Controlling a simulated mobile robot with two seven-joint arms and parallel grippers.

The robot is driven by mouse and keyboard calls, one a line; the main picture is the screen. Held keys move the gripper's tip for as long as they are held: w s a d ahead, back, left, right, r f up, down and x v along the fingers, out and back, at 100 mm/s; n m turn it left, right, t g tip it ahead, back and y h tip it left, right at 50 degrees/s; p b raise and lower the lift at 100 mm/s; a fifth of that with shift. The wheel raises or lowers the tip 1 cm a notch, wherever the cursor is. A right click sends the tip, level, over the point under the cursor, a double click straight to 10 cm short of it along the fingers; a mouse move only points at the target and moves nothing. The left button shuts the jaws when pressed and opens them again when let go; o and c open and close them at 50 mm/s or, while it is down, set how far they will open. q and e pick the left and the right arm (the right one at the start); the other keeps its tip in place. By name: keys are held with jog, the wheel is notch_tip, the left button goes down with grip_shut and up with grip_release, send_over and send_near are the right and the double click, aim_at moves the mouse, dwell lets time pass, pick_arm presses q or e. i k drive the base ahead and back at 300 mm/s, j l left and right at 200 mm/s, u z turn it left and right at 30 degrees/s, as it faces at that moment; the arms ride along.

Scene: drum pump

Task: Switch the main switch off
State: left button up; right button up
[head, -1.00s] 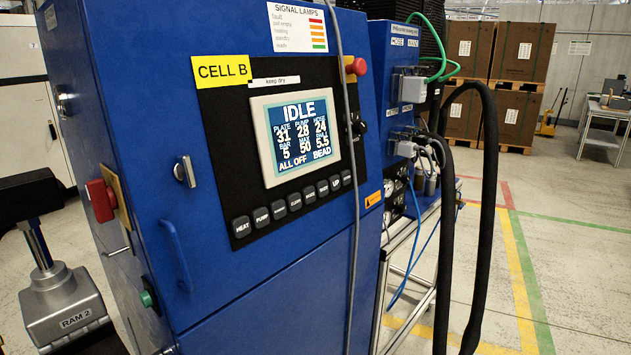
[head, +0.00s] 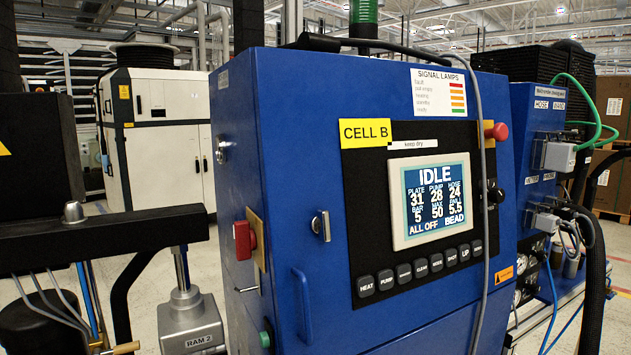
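A blue control cabinet (head: 268,120) marked CELL B stands in the middle of the head view. A red switch handle (head: 243,240) on a yellowish plate (head: 256,238) sits on its left side face. It looks like the main switch, seen at a slant, so its exact position is hard to read. The screen (head: 433,203) on the front reads IDLE and ALL OFF. Neither of my grippers is in view.
A red button (head: 496,131) is at the panel's upper right and a green button (head: 266,339) low on the left side. A RAM 2 post (head: 190,315) stands left of the cabinet. A thick black hose (head: 595,270) hangs at the right.

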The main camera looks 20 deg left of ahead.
aim_at(245, 238)
jog(key=j+u, duration=0.1)
jog(key=u, duration=0.95)
jog(key=i+l, duration=0.05)
